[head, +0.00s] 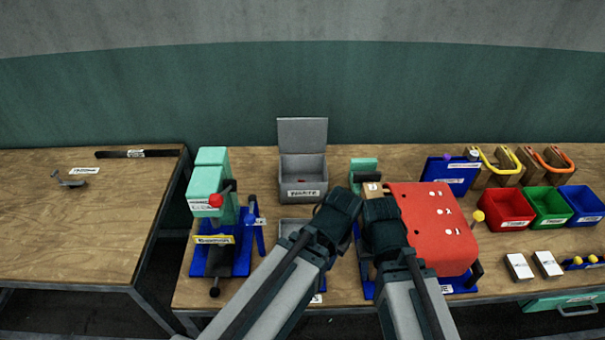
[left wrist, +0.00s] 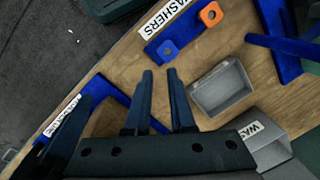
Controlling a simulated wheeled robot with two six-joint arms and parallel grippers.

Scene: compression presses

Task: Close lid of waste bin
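The waste bin (head: 304,192) is a grey box with a "WASTE" label on its front, standing at the back of the bench. Its lid (head: 302,133) stands upright at the rear, so the bin is open, with a small red thing inside. Part of the labelled bin also shows at lower right in the left wrist view (left wrist: 284,122). My left gripper (left wrist: 159,72) has its two fingers apart with nothing between them; in the head view it is in front and right of the bin. My right gripper (head: 376,196) is beside it, fingers hidden.
A green press (head: 211,180) on a blue base stands left of the bin. A red-covered machine (head: 437,228) stands at right. A small grey tray (left wrist: 222,88) and a washers holder (left wrist: 183,36) are near my left gripper. Colored bins (head: 503,209) stand far right.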

